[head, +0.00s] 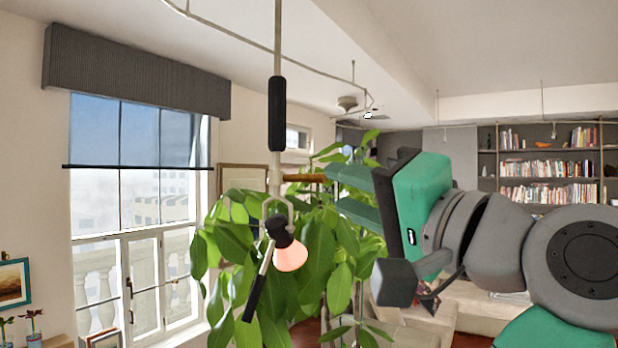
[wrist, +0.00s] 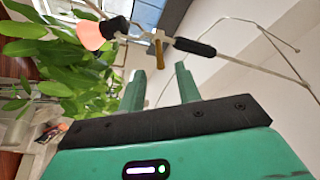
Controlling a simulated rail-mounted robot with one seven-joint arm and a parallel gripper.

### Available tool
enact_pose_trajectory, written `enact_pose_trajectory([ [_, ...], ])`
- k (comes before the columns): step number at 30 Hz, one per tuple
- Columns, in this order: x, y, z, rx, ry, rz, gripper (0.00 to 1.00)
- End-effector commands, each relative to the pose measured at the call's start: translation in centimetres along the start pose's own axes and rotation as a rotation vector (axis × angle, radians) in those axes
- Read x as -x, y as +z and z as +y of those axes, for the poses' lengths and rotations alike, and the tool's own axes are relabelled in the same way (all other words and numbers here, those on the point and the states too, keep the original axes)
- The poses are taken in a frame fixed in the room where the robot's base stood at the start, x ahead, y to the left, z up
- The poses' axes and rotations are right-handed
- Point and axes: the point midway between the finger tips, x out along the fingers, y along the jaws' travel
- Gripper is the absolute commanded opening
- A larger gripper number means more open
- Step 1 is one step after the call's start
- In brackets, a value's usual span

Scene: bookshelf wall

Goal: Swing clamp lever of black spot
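The black spot (head: 278,228) hangs on a pale vertical rod, tilted, with its glowing pink face down and right. It also shows at upper left in the wrist view (wrist: 115,25). The clamp lever (head: 305,178) is a short brown bar sticking out sideways from the rod above the spot. In the wrist view the lever (wrist: 159,50) points toward my gripper (wrist: 160,68). My gripper is open, its two green fingers apart. The lever's free end appears at the mouth of the gap between the fingertips; I see no contact. In the head view my gripper (head: 333,188) is right of the lever.
A black sleeve (head: 277,114) sits higher on the rod, and a black-ended handle (head: 256,290) hangs below the spot. A large leafy plant (head: 310,260) stands behind. A window (head: 140,200) is at left and bookshelves (head: 548,165) at far right. A ceiling rail runs overhead.

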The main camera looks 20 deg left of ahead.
Motion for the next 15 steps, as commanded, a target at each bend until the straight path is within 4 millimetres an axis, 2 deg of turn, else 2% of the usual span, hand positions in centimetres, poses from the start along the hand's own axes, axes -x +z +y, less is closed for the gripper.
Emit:
enact_pose_trajectory([
  [9, -5.8, -0.1, -0.3, 0.000, 0.002, -0.002, 0.33],
  [15, -7.3, 0.0, 0.0, 0.002, 0.003, 0.001, 0.33],
])
